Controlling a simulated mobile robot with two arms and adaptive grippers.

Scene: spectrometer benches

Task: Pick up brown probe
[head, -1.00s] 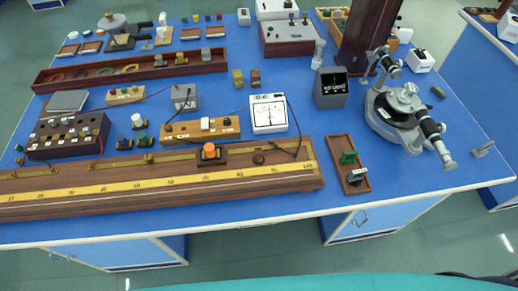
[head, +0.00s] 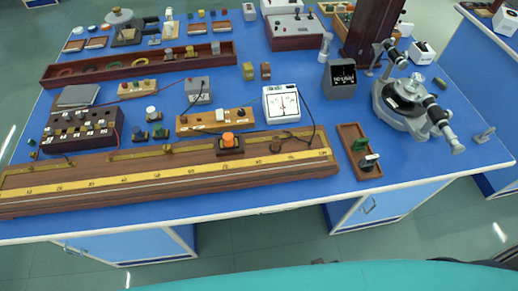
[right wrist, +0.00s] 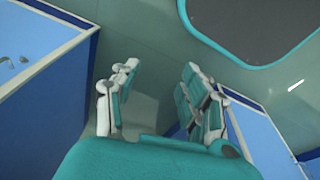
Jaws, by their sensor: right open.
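A small brown round-topped piece (head: 276,145), which looks like the brown probe, sits on the long wooden metre bridge (head: 115,191) near its right end. A black lead from the white meter (head: 281,104) loops down close to it; I cannot tell whether they join. An orange-topped slider (head: 229,141) stands to its left. My right gripper (right wrist: 160,98) shows only in the right wrist view. It is open and empty over the floor beside a blue bench, away from the probe. My left gripper is not in view.
A small wooden tray (head: 350,137) with green and black pieces lies right of the bridge. A grey spectrometer (head: 408,100) stands further right. A dark box (head: 340,79) stands behind the tray.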

